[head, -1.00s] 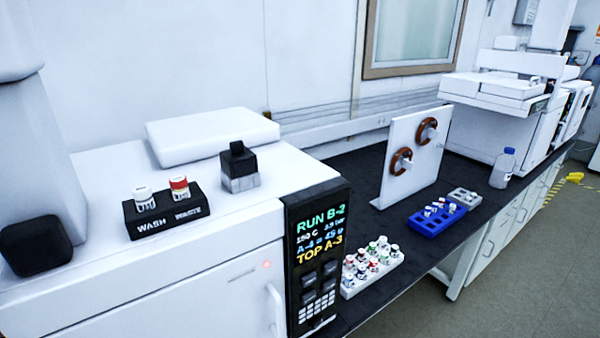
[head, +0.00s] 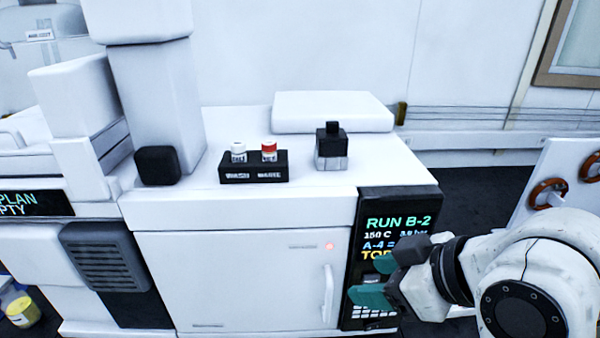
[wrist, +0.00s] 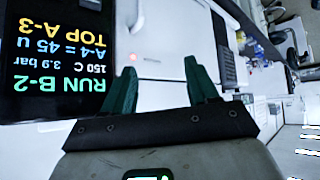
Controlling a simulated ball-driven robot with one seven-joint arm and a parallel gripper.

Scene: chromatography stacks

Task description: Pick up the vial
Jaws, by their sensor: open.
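Two vials stand upright in a black holder (head: 253,180) on top of the white instrument in the head view. The left vial (head: 238,152) has a white cap and the right vial (head: 268,151) has a red cap. My gripper (head: 364,278) is open, with teal fingers, in front of the instrument's display panel, below and right of that holder. In the wrist view my gripper (wrist: 159,66) has nothing between its fingers. The rack of several vials on the bench is not visible in the head view now.
The display panel (head: 398,215) reads RUN B-2 and is partly covered by my arm. A black-topped bottle (head: 331,147) stands right of the holder on the instrument. A white board with orange rings (head: 547,193) stands at the right. A blue object (wrist: 264,45) shows small in the wrist view.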

